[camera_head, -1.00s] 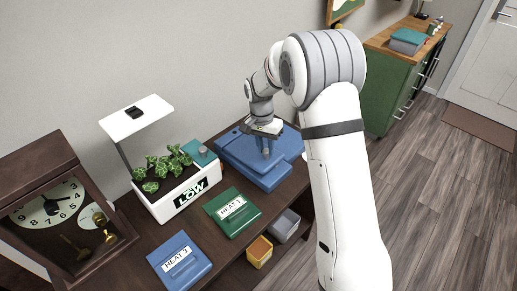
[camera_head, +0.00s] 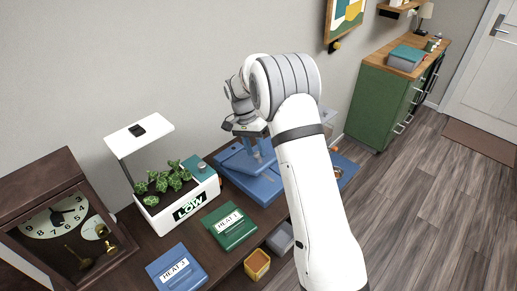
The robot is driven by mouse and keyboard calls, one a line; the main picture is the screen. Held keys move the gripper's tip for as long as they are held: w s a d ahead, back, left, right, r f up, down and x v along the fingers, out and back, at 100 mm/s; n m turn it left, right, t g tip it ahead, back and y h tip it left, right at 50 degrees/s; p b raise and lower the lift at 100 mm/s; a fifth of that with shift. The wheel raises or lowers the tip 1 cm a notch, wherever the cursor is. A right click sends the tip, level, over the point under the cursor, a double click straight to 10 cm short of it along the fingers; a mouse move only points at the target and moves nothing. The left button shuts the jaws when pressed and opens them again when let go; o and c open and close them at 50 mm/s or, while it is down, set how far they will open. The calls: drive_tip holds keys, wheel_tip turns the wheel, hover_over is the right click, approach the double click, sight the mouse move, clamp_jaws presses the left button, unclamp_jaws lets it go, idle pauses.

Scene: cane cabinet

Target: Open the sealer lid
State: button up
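The blue sealer (camera_head: 262,188) sits on the dark wooden table against the wall, to the right of the planter. Its blue lid (camera_head: 234,160) is its upper part and looks slightly tilted; how far it is raised is hard to tell. My gripper (camera_head: 257,158) points down at the lid, with its fingertips at or close to the lid's right part. The fingers are small and partly blend with the blue, so I cannot tell whether they are open or touching. My arm hides the sealer's right side.
A planter marked LOW (camera_head: 190,205), a green HEAT 1 box (camera_head: 229,232), a blue HEAT 3 box (camera_head: 178,272) and a clock (camera_head: 62,222) stand left. A yellow bin (camera_head: 257,264) and grey bin (camera_head: 281,240) are in front. A green cabinet (camera_head: 382,105) stands beyond; floor at right is clear.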

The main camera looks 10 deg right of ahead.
sight(250, 160)
drive_tip(key=shift+o, duration=1)
drive_tip(key=b+v, duration=0.1)
drive_tip(key=v, duration=0.6)
drive_tip(key=shift+r, duration=0.4)
